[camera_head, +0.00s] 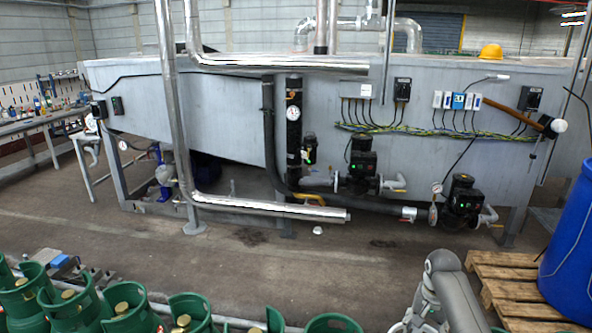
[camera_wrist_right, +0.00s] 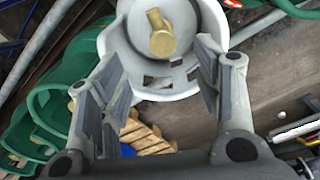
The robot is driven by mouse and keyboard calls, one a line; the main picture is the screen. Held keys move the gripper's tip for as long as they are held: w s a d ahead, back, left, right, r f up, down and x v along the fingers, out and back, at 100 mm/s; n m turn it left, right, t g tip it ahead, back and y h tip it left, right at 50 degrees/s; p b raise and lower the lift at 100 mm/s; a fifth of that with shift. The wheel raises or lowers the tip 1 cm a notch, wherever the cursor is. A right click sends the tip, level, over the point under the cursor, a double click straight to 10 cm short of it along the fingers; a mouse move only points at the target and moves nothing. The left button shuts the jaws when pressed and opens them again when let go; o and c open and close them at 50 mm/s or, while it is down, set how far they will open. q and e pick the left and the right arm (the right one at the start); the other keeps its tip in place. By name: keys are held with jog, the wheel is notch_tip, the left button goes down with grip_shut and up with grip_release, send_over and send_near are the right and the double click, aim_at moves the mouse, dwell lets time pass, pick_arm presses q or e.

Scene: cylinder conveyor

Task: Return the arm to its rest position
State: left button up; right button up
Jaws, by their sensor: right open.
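In the right wrist view my right gripper (camera_wrist_right: 156,62) is open, with its two fingers spread either side of the lower part of a white cylinder top (camera_wrist_right: 212,22). This top has a brass valve (camera_wrist_right: 160,40) in its middle. I cannot tell whether the fingers touch it. Green cylinders (camera_wrist_right: 80,125) with brass valves lie to the left in that view. In the head view a row of green cylinders (camera_head: 75,312) runs along the bottom left. A grey link of my arm (camera_head: 452,290) shows at the bottom right; its gripper is out of that picture. My left gripper is not seen.
A wooden pallet (camera_head: 505,275) with a blue drum (camera_head: 572,245) stands at the right. A large grey machine (camera_head: 220,100) with pipes and gauges fills the back. A workbench (camera_head: 45,120) is at the far left. The floor (camera_head: 300,255) between machine and cylinders is mostly clear.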

jog(key=s+a+f+n+t, duration=0.1)
jog(key=s+a+f+n, duration=0.3)
jog(key=s, duration=0.5)
jog(key=s+a+f+n+t, duration=0.1)
jog(key=s+a+f+n, duration=0.1)
jog(key=s+a+f, duration=0.5)
jog(key=s+a+r+n+t, duration=0.1)
jog(key=s+a+r+n, duration=0.15)
jog(key=s+r, duration=0.4)
jog(key=s+a+r+n, duration=0.1)
jog(key=s+a+r, duration=0.25)
jog(key=s, duration=0.65)
notch_tip(320, 180, down, 26)
jog(key=s+g+b, duration=0.1)
jog(key=s+b, duration=0.1)
jog(key=s+d+f, duration=0.2)
jog(key=s+f, duration=0.6)
jog(key=f, duration=0.1)
jog(key=s+d+f+g+b, duration=0.1)
jog(key=s+f, duration=0.7)
jog(key=f, duration=0.1)
jog(key=shift+s+d+f+n, duration=0.35)
jog(key=shift+s+d+f, duration=0.05)
